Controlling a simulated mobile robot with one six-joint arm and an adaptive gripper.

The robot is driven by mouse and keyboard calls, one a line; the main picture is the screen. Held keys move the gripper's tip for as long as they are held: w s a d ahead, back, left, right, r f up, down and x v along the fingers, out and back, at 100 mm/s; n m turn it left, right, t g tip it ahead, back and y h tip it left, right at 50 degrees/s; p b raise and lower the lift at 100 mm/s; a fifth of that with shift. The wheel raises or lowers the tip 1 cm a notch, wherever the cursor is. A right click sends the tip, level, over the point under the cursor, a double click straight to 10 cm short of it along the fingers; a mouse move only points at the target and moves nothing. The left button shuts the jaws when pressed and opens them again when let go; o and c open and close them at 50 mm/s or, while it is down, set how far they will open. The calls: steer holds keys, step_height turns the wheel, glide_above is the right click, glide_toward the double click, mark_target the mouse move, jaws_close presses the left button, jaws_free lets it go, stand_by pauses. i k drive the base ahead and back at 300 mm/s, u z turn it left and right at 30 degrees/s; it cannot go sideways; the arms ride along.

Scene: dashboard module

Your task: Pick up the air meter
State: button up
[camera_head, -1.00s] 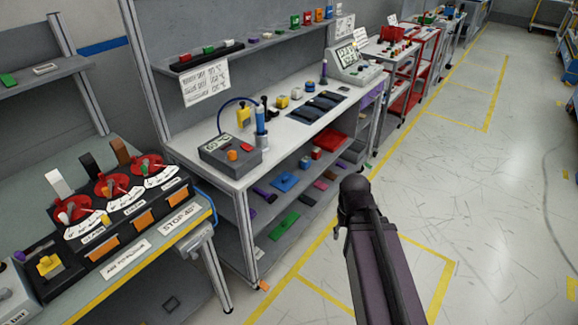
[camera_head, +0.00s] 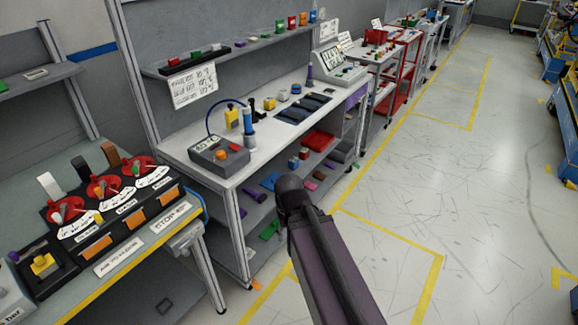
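A grey box with a small display and red and orange buttons (camera_head: 218,154) stands at the near left corner of the white workbench top. A dark blue hose loops from it to an upright blue cylinder (camera_head: 248,122) on a grey base behind it. This set looks like the air meter, but no readable label confirms it. A larger grey device with a display (camera_head: 338,66) stands at the bench's far end. My arm enters from the bottom, its dark rounded joint in front of the bench's lower shelf. My gripper's fingers do not show.
Small yellow and black items and dark trays (camera_head: 303,107) stand on the workbench (camera_head: 187,143). A panel with red dials and orange switches (camera_head: 118,215) is on the left table. The lower shelf holds coloured parts, including a red box (camera_head: 318,143). The floor (camera_head: 440,170) to the right is open.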

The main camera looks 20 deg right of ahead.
mark_target(294, 163)
steer(key=z, duration=0.05)
steer(key=i, duration=1)
steer(key=u, duration=0.05)
